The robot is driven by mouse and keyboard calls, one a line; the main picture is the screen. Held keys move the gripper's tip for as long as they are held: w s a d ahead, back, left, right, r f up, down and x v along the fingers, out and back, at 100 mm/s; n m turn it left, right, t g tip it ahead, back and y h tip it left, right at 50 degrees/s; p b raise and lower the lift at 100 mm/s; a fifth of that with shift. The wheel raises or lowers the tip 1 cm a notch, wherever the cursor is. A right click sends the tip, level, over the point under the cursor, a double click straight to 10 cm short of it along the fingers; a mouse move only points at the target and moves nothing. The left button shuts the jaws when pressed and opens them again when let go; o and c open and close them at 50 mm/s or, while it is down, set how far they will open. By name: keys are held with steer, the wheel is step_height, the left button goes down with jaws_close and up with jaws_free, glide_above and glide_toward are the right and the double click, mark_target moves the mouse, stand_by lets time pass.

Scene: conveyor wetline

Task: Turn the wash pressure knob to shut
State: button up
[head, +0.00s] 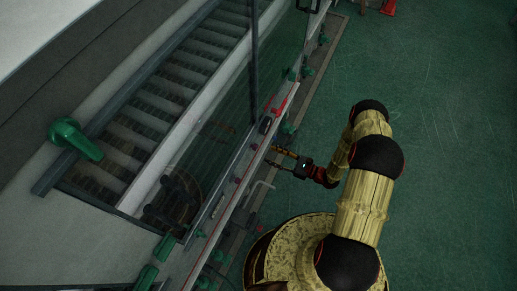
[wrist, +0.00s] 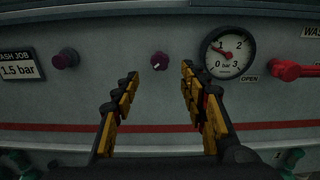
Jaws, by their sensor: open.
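In the wrist view, a small dark purple knob (wrist: 160,61) with a pale pointer mark sits on the grey panel (wrist: 120,90). No readable label shows beside it, so I cannot confirm which control it is. A second purple knob or button (wrist: 66,58) is to its left. My gripper (wrist: 157,82) is open and empty, its yellow-and-black fingers spread below and either side of the marked knob, apparently not touching it. In the head view, my gripper (head: 271,157) reaches left to the line's side panel; the knob cannot be made out there.
A round gauge (wrist: 229,53) is right of the marked knob, its red needle near 1. A red handle (wrist: 298,70) with an OPEN label (wrist: 250,79) is farther right. A sign (wrist: 20,69) reads 1.5 bar. Green floor (head: 440,130) right of my arm is clear.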

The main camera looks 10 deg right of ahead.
mark_target(254, 147)
steer(key=b+x, duration=0.1)
steer(key=x, duration=0.6)
steer(key=shift+w+a, duration=0.2)
steer(key=shift+a, duration=0.1)
steer(key=shift+c, duration=1.2)
jaws_close()
